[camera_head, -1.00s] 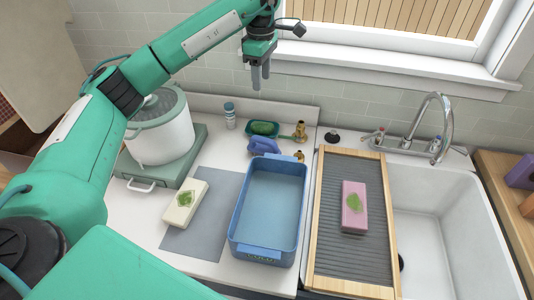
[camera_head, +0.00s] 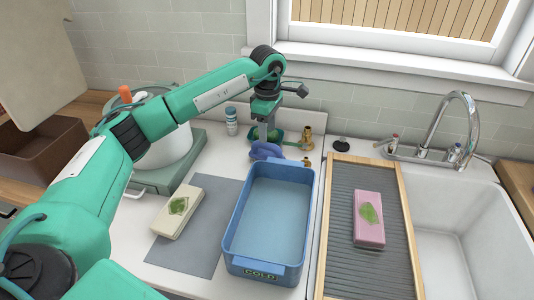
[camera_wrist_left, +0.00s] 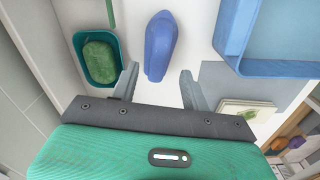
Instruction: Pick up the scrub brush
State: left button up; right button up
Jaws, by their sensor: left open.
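The blue scrub brush (camera_head: 265,151) lies on the white counter behind the blue basin. In the left wrist view the brush (camera_wrist_left: 161,45) lies ahead of my gripper, its near end between the lines of the two fingers. My left gripper (camera_head: 266,132) is above and close to the brush and partly hides it in the head view. In the left wrist view the gripper (camera_wrist_left: 158,74) is open, with nothing held. I cannot tell the exact height gap. My right gripper is not in view.
A green soap dish (camera_wrist_left: 95,48) with green soap is left of the brush in the wrist view. The blue basin (camera_head: 233,235) stands in front. Brass fittings (camera_head: 307,135), a small bottle (camera_head: 231,122), a pot (camera_head: 165,150) and a washboard (camera_head: 334,215) are nearby.

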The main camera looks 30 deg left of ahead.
aim_at(268, 144)
pick_arm(q)
jog(key=shift+f, duration=0.85)
jog(key=shift+f+p, duration=0.45)
jog(key=shift+f, duration=0.15)
notch_tip(268, 144, down, 3)
jog(key=shift+f+p, duration=0.2)
jog(key=shift+p, duration=0.4)
jog(key=shift+w+f, duration=0.1)
jog(key=shift+f, duration=0.3)
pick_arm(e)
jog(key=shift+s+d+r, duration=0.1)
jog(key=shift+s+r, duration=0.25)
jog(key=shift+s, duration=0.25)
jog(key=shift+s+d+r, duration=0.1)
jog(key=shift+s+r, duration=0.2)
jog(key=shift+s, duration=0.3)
pick_arm(q)
jog(key=shift+c, duration=0.5)
grip_shut()
